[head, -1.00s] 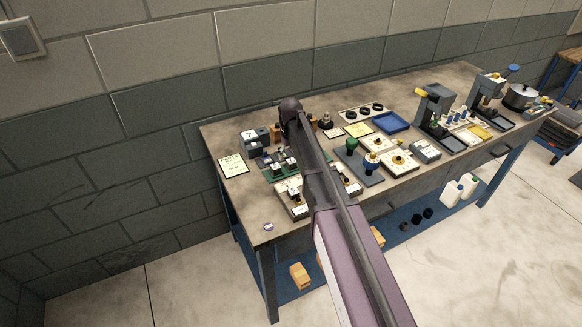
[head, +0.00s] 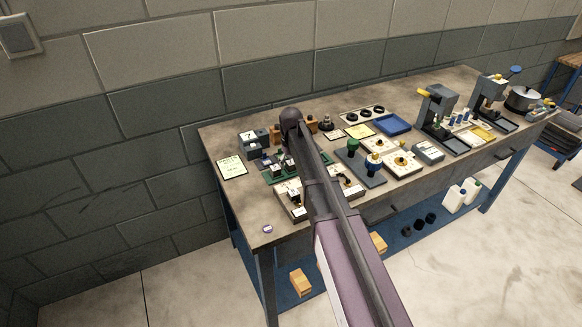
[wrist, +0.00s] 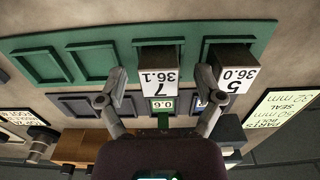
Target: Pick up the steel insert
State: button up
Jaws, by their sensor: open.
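In the wrist view a dark metal-like block (wrist: 157,56), with a white front label reading 7 and 36.1, stands in a green tray (wrist: 262,40). It may be the steel insert; I cannot tell for sure. A similar block (wrist: 232,55) labelled 5 and 36.0 stands in the tray to its right. My gripper (wrist: 160,76) is open, its fingers spread to the left and right of the 7 block, apparently without touching it. In the head view the green tray (head: 270,178) is partly hidden by my arm, and the gripper cannot be made out.
The tray's left recesses (wrist: 90,62) are empty. A small 0.6 display (wrist: 162,104) shows beyond the block. A paper card (wrist: 285,112) lies at right. In the head view, a blue tray (head: 393,124), fixtures and machines fill the workbench (head: 225,140) to the right; its near left corner is mostly clear.

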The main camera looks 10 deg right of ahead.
aim_at(292, 162)
grip_shut()
jog(key=shift+r, duration=0.15)
dwell(0.4)
notch_tip(292, 162, up, 10)
jog(key=p, duration=1)
jog(key=shift+f, duration=0.2)
jog(key=shift+d, duration=0.1)
dwell(0.5)
